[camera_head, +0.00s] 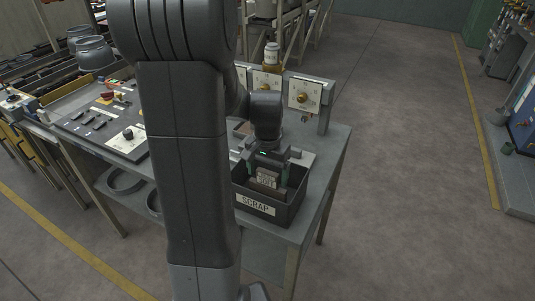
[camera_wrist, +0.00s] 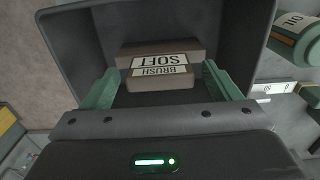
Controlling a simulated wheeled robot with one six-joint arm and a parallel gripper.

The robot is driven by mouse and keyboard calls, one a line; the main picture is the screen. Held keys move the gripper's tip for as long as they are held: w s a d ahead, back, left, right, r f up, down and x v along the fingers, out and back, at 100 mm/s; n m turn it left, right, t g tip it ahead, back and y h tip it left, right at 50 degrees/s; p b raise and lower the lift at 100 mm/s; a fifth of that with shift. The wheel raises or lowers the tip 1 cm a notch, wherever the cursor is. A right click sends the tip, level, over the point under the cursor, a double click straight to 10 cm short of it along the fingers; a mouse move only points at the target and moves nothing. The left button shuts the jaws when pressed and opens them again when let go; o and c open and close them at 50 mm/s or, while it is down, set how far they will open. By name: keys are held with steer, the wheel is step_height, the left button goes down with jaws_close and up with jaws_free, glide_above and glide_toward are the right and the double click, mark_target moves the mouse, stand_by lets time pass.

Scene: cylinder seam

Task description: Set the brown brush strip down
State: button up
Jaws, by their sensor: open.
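The brown brush strip (camera_wrist: 162,83) has a white label reading "SOFT BRUSH", upside down in the wrist view. It is inside the dark scrap bin (camera_head: 283,212), whose front label reads "SCRAP"; the strip (camera_head: 264,180) also shows there in the head view. My gripper (camera_wrist: 160,70) is open, with a green finger on each side of the strip and a visible gap at both sides. In the head view my gripper (camera_head: 267,168) reaches down into the bin from above. Whether the strip's underside rests on the bin floor is hidden.
The bin stands at the front right of a grey workbench (camera_head: 334,145). Gauge panels (camera_head: 305,95) and a white bottle (camera_head: 271,54) stand behind it. A green oil container (camera_wrist: 297,35) is close to the bin in the wrist view. My arm hides the bench's middle.

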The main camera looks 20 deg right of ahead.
step_height(320, 180, up, 10)
steer(key=shift+f, duration=0.1)
